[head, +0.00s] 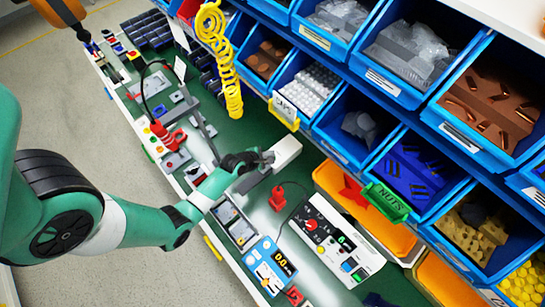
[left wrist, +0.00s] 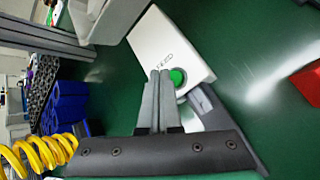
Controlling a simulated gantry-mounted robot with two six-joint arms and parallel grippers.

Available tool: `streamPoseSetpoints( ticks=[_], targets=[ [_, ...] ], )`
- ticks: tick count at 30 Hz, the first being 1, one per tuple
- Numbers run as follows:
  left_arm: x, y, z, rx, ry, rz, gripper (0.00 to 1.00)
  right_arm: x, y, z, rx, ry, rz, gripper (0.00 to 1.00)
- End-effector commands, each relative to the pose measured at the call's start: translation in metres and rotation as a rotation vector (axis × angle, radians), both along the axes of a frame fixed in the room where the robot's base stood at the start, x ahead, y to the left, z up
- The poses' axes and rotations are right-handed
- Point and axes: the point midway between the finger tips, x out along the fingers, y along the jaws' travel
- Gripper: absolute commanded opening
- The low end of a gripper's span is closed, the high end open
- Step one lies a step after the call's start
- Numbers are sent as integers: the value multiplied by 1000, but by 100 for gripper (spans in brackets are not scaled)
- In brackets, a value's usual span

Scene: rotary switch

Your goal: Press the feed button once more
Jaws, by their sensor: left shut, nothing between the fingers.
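The feed unit is a white box (head: 287,152) on the green bench in the head view. In the left wrist view the white box (left wrist: 165,45) carries lettering that seems to read FEED and a round green feed button (left wrist: 178,77). My left gripper (head: 266,158) is shut and empty at the near side of the box. In the left wrist view its closed fingertips (left wrist: 160,74) lie right beside the button and overlap its left edge. I cannot tell whether they touch it. My right gripper is in neither view.
Blue bins (head: 360,130) line the right side. A yellow coiled hose (head: 222,60) hangs behind the gripper. A white control panel (head: 335,240) with a red knob and a blue meter (head: 268,268) lie nearer. A red clamp-like piece (head: 278,197) lies close to the box.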

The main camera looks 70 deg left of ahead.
Motion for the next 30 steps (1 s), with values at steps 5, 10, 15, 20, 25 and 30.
streamPoseSetpoints(
  ticks=[5,10,15,20,25,30],
  targets=[
    [0,0,-3,0,0,0,0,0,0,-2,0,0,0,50],
    [0,0,-9,0,0,0,0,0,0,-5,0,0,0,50],
    [0,0,-9,0,0,0,0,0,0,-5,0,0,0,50],
    [0,0,-9,0,0,0,0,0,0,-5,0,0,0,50],
    [0,0,-10,0,0,0,0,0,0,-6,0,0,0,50],
    [0,0,-13,0,0,0,0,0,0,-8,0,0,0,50]
  ],
)
